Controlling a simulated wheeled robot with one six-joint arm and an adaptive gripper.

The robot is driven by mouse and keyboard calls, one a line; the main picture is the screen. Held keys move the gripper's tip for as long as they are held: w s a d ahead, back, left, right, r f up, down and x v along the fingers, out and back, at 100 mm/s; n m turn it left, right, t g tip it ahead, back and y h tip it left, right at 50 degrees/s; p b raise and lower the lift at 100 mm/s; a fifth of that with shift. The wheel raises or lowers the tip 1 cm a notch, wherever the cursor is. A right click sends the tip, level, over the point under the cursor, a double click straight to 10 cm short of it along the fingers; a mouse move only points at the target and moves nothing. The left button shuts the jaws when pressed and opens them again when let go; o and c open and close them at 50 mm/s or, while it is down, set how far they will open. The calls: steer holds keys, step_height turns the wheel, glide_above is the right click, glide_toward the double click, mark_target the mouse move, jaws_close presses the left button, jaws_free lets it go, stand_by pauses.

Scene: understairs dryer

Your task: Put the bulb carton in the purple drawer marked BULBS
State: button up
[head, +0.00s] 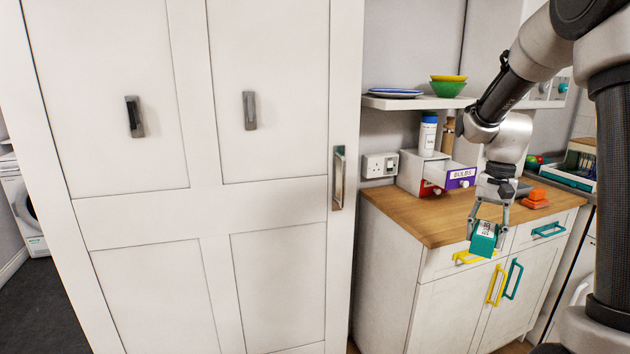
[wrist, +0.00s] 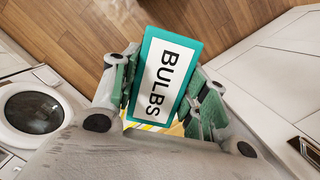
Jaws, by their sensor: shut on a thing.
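The bulb carton (head: 484,239) is a small teal box with a white label. My gripper (head: 488,222) is shut on it and holds it in front of the counter's front edge. In the wrist view the carton (wrist: 163,80) lies between the two fingers (wrist: 160,95), its BULBS label facing the camera. The purple drawer (head: 461,177) marked BULBS is in a small white drawer unit at the back of the counter. It stands pulled out from the unit. The carton is apart from it, nearer the camera. The drawer's inside is mostly hidden.
A red-fronted drawer (head: 430,188) sits beside the purple one. A white bottle with a blue cap (head: 428,134) stands on the unit. A shelf (head: 418,103) with plates and bowls hangs above. Orange blocks (head: 535,199) lie on the counter (head: 425,216) at right. A tall white cupboard (head: 200,200) fills the left.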

steer(key=w+a+f+n, duration=0.2)
steer(key=a+f, duration=0.3)
steer(key=f, duration=0.3)
steer(key=w+a+f+n+h, duration=0.1)
steer(key=w+a+f+n, duration=0.1)
steer(key=a+f+n, duration=0.3)
step_height(320, 180, down, 4)
steer(key=shift+w+a+r, duration=0.1)
steer(key=shift+w+a, duration=0.3)
steer(key=shift+a, duration=0.1)
steer(key=shift+d, duration=0.1)
